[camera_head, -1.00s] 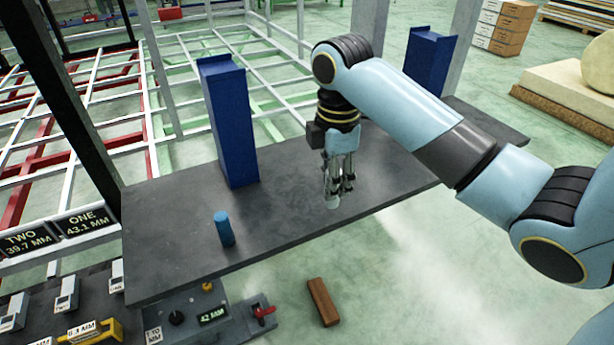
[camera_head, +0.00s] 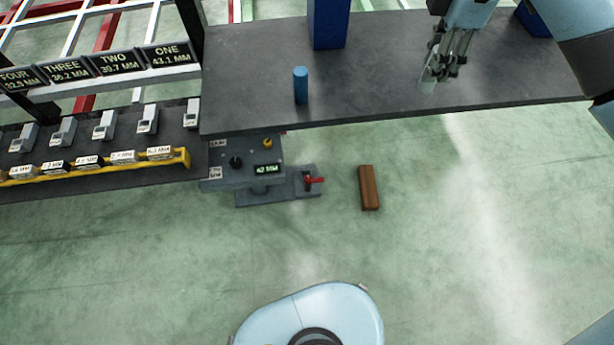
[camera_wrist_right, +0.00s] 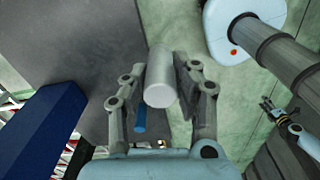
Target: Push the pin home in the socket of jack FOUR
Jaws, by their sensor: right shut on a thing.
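My right gripper (camera_head: 440,65) hangs over the dark bench at the upper right of the head view. In the right wrist view it (camera_wrist_right: 160,85) is shut on a pale grey cylinder (camera_wrist_right: 160,75), which may be the pin. The cylinder's lower end is free. The FOUR sign (camera_head: 17,79) is at the far left of the head view, far from this gripper. Jack FOUR and its socket cannot be made out. A small dark gripper, probably my left (camera_wrist_right: 270,106), shows at the right of the wrist view; its jaws are too small to read.
A blue cylinder (camera_head: 301,85) stands on the dark bench (camera_head: 245,85), near a blue post (camera_head: 329,25). Left are grey devices (camera_head: 104,125) and a yellow labelled rail (camera_head: 188,157). A panel reads 42 MM (camera_head: 267,169). A brown block (camera_head: 369,188) lies on open floor.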

